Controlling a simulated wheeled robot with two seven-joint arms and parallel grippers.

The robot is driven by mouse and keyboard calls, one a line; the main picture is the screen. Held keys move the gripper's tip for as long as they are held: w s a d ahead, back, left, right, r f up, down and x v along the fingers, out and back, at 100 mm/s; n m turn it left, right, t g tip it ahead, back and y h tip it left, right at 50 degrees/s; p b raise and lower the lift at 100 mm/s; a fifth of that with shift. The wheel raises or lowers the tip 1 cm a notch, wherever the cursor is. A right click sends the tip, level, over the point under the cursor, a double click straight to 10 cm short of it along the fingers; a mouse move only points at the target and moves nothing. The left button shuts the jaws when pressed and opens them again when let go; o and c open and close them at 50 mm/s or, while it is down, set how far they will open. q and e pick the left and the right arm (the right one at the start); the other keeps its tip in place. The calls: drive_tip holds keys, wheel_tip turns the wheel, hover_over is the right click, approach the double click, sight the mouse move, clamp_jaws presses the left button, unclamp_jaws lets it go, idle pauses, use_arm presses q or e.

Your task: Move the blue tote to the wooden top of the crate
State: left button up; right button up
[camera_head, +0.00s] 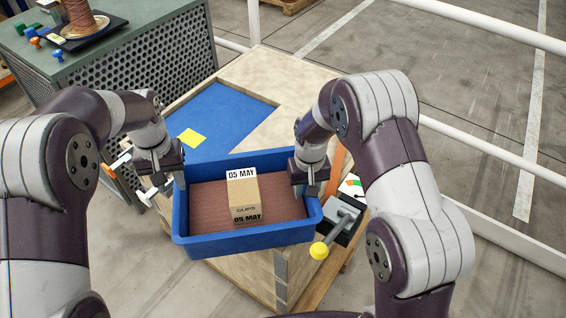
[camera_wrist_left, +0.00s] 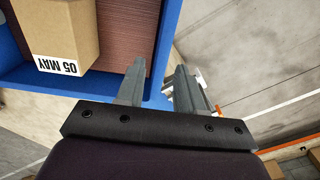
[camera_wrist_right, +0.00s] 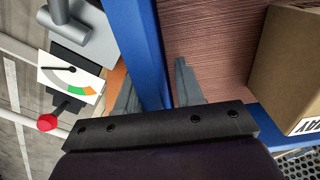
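The blue tote (camera_head: 245,242) is level over the near part of the wooden crate (camera_head: 250,275), overhanging its left edge. I cannot tell whether it rests there or is held just above. A cardboard box (camera_head: 244,200) marked "05 MAY" stands inside on a brown ribbed floor. My left gripper (camera_head: 176,180) has its fingers on both sides of the tote's left wall, also in the left wrist view (camera_wrist_left: 158,85). My right gripper (camera_head: 307,185) straddles the right wall, also in the right wrist view (camera_wrist_right: 157,90).
A blue panel (camera_head: 217,112) with a yellow note (camera_head: 192,138) lies on the crate's top behind the tote. A device with a yellow knob (camera_head: 319,250) and a gauge sits right of the tote. A green bench (camera_head: 130,50) stands back left; white railings (camera_head: 480,25) run behind.

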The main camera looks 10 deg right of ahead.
use_arm(q)
drive_tip(key=shift+r, duration=0.4)
use_arm(e)
drive_tip(key=shift+r, duration=0.1)
use_arm(q)
drive_tip(key=shift+r, duration=0.1)
use_arm(e)
wheel_tip(320, 180, up, 12)
drive_tip(key=shift+f, duration=0.1)
